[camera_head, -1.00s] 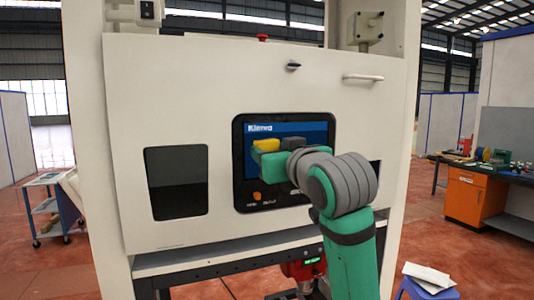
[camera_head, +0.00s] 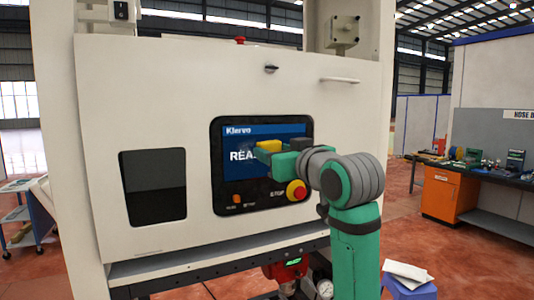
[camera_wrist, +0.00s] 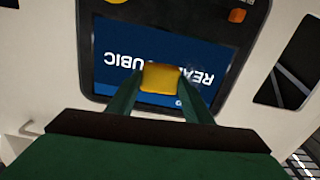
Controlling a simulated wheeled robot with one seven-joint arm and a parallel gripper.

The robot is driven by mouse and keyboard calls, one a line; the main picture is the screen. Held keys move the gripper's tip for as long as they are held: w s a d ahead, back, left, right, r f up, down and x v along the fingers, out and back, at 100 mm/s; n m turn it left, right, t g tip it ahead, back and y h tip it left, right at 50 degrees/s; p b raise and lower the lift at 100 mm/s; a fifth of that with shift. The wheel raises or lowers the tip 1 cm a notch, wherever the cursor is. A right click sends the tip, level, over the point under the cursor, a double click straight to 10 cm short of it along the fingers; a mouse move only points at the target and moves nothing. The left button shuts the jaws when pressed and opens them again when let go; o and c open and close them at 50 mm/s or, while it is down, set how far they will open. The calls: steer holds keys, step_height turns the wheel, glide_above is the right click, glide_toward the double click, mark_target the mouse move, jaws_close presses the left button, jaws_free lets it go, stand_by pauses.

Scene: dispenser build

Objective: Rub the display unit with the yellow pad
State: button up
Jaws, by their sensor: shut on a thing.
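The display unit (camera_head: 231,178) is a black-framed panel with a blue screen, set in the white front of the dispenser. The screen carries white lettering, and an orange button and a red-and-yellow stop knob sit below it. In the wrist view the display unit (camera_wrist: 108,42) appears upside down. The yellow pad (camera_wrist: 160,77) is held between the two green fingers of my gripper (camera_wrist: 161,92), which is shut on it. In the head view the pad (camera_head: 268,146) is in front of the screen's right part. I cannot tell whether it touches the screen.
A dark window (camera_head: 153,187) lies left of the display. A handle (camera_head: 340,80) and a small latch (camera_head: 271,69) are above it on the panel. An orange cabinet and workbench (camera_head: 447,194) stand at the right. A blue stool with papers (camera_head: 409,277) is at the lower right.

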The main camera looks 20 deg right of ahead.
steer(key=d, duration=0.3)
steer(key=shift+w+d, duration=0.15)
steer(key=shift+d, duration=0.25)
steer(key=shift+a, duration=3.85)
steer(key=shift+s+a, duration=0.15)
steer(key=shift+a, duration=0.8)
steer(key=shift+s+a, duration=0.1)
steer(key=shift+a, duration=0.8)
steer(key=shift+s, duration=0.1)
steer(key=shift+s+d, duration=0.15)
steer(key=shift+s, duration=2.8)
